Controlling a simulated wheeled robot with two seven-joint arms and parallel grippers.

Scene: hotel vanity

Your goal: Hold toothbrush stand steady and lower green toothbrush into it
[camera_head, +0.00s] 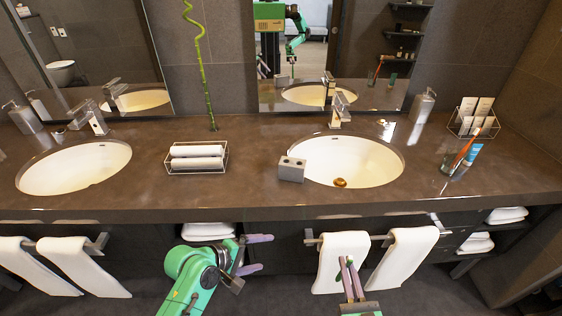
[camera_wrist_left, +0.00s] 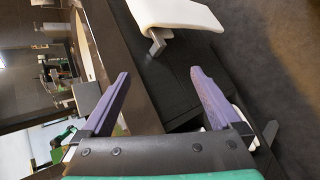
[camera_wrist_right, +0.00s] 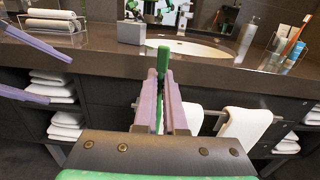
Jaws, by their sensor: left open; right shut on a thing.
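The toothbrush stand (camera_head: 291,169) is a small grey block with holes in its top. It stands upright on the counter at the left front of the right sink, and it also shows in the right wrist view (camera_wrist_right: 130,32). My right gripper (camera_head: 346,262) is shut on the green toothbrush (camera_wrist_right: 163,60), whose green end rises above the fingertips. It is in front of the counter, below its edge and apart from the stand. My left gripper (camera_head: 262,253) is open and empty, with purple fingers, in front of and below the counter edge, apart from the stand.
The right sink (camera_head: 355,160) lies beside the stand. A clear tray (camera_head: 197,172) with rolled towels is to its left. An orange toothbrush (camera_head: 463,152) and a blue tube (camera_head: 473,153) stand at the right. White towels (camera_head: 408,262) hang on rails under the counter edge.

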